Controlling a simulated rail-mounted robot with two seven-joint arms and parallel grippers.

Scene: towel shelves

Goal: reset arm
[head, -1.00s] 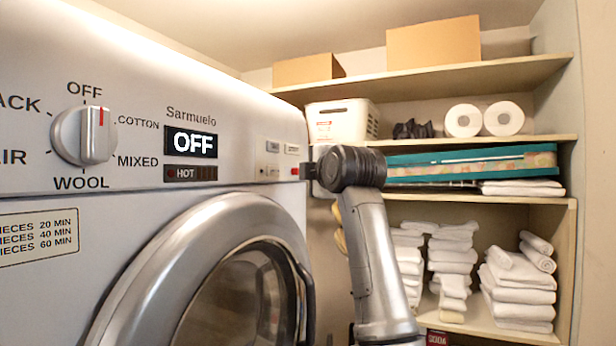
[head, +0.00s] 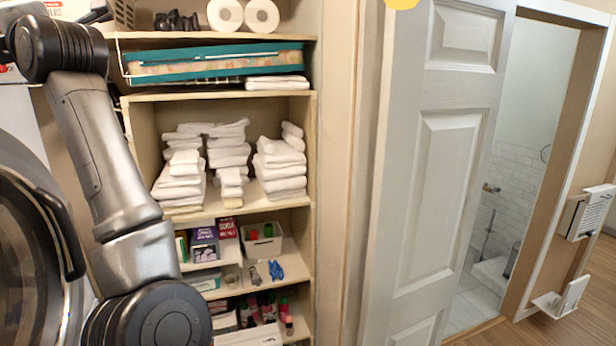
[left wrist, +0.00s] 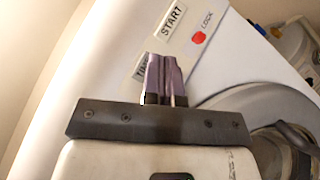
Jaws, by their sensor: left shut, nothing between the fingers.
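My left gripper (left wrist: 165,75) is shut, with its two fingers together and nothing between them. In the left wrist view it is in front of the white washing machine panel (left wrist: 222,60), over a partly hidden label below the START label (left wrist: 173,20). I cannot tell whether the fingertips touch the panel. In the head view my left arm stands at the left, and its gripper end is out of the frame. The machine's round door (head: 22,265) shows at the left edge of the head view. My right gripper is in neither view.
A shelf unit (head: 309,190) stands behind my arm, with white towel stacks (head: 280,170), a teal basket (head: 215,62), paper rolls (head: 262,16) and bottles. A white door (head: 445,150) opens on a tiled bathroom at the right.

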